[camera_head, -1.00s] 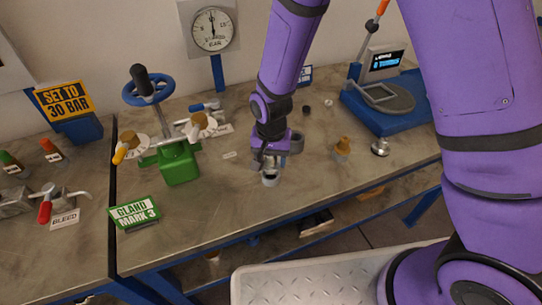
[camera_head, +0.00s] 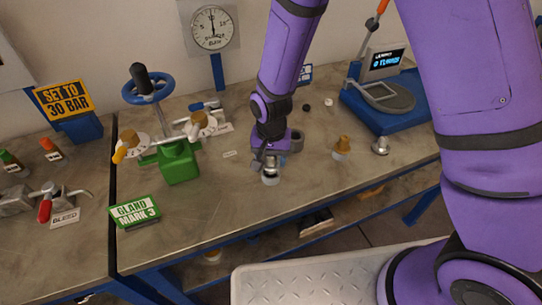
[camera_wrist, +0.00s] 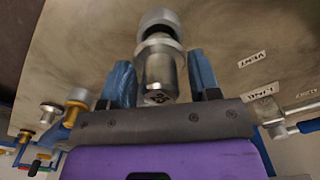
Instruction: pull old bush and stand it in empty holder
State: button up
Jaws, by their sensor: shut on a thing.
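My gripper (camera_wrist: 161,82) points down at the bench and is shut on a shiny metal bush (camera_wrist: 160,75) with a wider collar. The bush also shows in the head view (camera_head: 271,163), below the jaws. A pale grey round holder (camera_wrist: 157,20) lies directly beyond the bush; it shows in the head view (camera_head: 271,179) under it. A dark gap shows between collar and holder in the wrist view; I cannot tell how deep the bush sits. A brass bush (camera_head: 342,143) stands in a pale holder to the right. A green valve body (camera_head: 178,162) with a blue handwheel stands left.
A grey round piece (camera_head: 297,142) is close behind my gripper. A silver knob-like part (camera_head: 381,146) stands right of the brass bush. A blue-based device (camera_head: 400,118) is at the back right. A green GLAND MARK 3 sign (camera_head: 135,211) stands front left. The front middle bench is clear.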

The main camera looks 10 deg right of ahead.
jog(key=shift+f, duration=1.5)
jog(key=o, duration=1.3)
jog(key=shift+r, duration=0.1)
notch_tip(320, 180, up, 11)
jog(key=shift+f, duration=0.15)
jog(key=s+d+r+n+t+y, duration=0.1)
jog(key=s+d+r, duration=0.1)
jog(key=d+r, duration=0.6)
jog(key=s+d+r+t, duration=0.1)
jog(key=d+r, duration=0.4)
jog(key=r, duration=0.6)
jog(key=s+d+r+t, duration=0.1)
jog(key=s+d+r, duration=0.2)
jog(key=s+d, duration=0.1)
jog(key=s+d+r+n+t, duration=0.1)
jog(key=s+d+r, duration=0.2)
jog(key=s, duration=0.3)
jog(key=s+d+r+t+h, duration=0.1)
jog(key=s+d+r, duration=0.2)
jog(key=s+d, duration=0.1)
jog(key=shift+s+d+r+n, duration=0.15)
jog(key=shift+s+n, duration=0.05)
jog(key=shift+s, duration=0.2)
jog(key=shift+s+d+r+n, duration=0.1)
jog(key=shift+s+d+n, duration=0.1)
jog(key=shift+s, duration=0.2)
